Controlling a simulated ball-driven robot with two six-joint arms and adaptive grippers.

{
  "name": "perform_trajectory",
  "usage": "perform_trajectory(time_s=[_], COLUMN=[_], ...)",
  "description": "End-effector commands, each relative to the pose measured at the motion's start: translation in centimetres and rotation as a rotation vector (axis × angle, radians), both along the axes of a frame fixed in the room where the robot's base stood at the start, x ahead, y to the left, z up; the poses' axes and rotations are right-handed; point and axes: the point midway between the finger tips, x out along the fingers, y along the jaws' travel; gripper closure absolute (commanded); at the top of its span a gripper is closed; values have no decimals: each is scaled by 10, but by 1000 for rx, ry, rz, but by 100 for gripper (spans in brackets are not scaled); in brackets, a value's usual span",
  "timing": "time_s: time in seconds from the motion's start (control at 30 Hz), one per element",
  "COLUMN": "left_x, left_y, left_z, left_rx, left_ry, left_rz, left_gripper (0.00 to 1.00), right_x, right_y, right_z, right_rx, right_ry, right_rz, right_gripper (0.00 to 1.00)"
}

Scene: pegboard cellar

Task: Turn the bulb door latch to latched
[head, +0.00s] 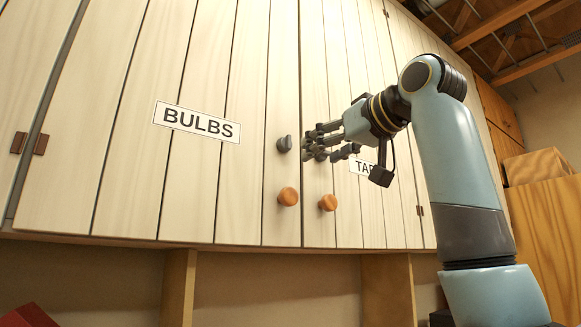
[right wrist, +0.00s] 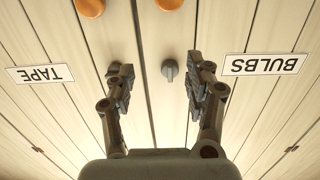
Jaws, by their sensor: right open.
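The bulb door latch (head: 284,144) is a small dark grey turn knob near the right edge of the door labelled BULBS (head: 196,122). My right gripper (head: 318,142) is open and empty just right of the latch in the head view, its fingers pointing at it. In the right wrist view the latch (right wrist: 170,70) shows between the two spread fingers (right wrist: 160,82), nearer the right-hand one, and its raised bar looks roughly upright. I see no contact between fingers and latch. My left gripper is not in view.
Round orange knobs sit below the latch, one on the bulb door (head: 288,196) and one on the neighbouring door (head: 327,202). The TAPE label (head: 361,168) is partly hidden by my right gripper. A red object (head: 30,316) shows at the lower left.

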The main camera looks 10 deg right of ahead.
Motion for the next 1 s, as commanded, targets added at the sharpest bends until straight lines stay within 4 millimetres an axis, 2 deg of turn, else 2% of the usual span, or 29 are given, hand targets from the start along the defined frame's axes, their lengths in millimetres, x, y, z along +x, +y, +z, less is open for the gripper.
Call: perform_trajectory(time_s=[0.03,0.1,0.2,0.37,0.7,0.83,1.0], left_x=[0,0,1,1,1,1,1], left_y=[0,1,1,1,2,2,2], left_z=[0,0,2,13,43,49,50], left_rx=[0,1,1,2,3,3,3], left_ry=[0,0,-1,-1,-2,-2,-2], left_rz=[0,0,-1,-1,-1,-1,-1], left_gripper=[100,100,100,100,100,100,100], right_x=[-5,-10,-12,6,66,79,85], right_y=[2,5,8,16,40,45,48], right_z=[21,40,53,57,57,56,54], right_rx=[2,4,4,6,5,5,4], right_ry=[-29,-57,-73,-72,-74,-75,-77], right_rz=[11,22,30,34,31,31,30], right_gripper=[47,47,47,47,47,47,47])
